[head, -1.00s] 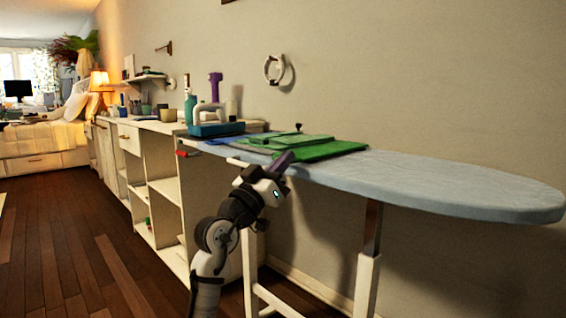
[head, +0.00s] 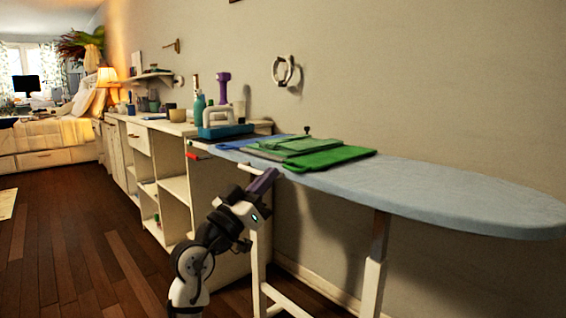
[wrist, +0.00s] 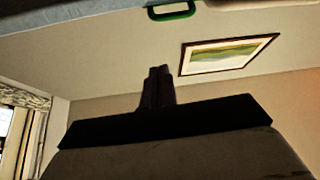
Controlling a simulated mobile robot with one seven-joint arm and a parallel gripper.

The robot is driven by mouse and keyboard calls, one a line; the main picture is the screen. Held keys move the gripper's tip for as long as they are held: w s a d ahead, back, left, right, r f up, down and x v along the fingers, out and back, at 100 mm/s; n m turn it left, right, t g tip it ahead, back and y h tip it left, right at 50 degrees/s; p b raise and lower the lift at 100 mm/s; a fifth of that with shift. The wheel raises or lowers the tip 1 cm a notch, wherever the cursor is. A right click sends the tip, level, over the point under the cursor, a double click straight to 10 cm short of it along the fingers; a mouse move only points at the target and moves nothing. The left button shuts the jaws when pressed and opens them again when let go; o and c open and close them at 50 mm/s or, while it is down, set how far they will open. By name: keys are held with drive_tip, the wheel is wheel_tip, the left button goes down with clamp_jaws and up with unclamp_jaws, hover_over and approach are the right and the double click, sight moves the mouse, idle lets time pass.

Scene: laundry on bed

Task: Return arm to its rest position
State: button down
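My arm is bent in front of the ironing board (head: 450,195) in the head view. My gripper (head: 268,176) has purple-grey fingers pointing up and right, near the board's left underside, apart from the green items on top. In the wrist view the fingers (wrist: 157,85) stand close together with nothing visible between them, so my gripper looks shut and empty. The wrist view looks upward past the fingers.
A white shelf unit (head: 175,190) stands behind my arm. The board's leg (head: 375,270) is to the right. Wooden floor (head: 70,230) is open at left.

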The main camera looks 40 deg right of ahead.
drive_tip(key=shift+v, duration=1)
drive_tip(key=shift+w, duration=0.2)
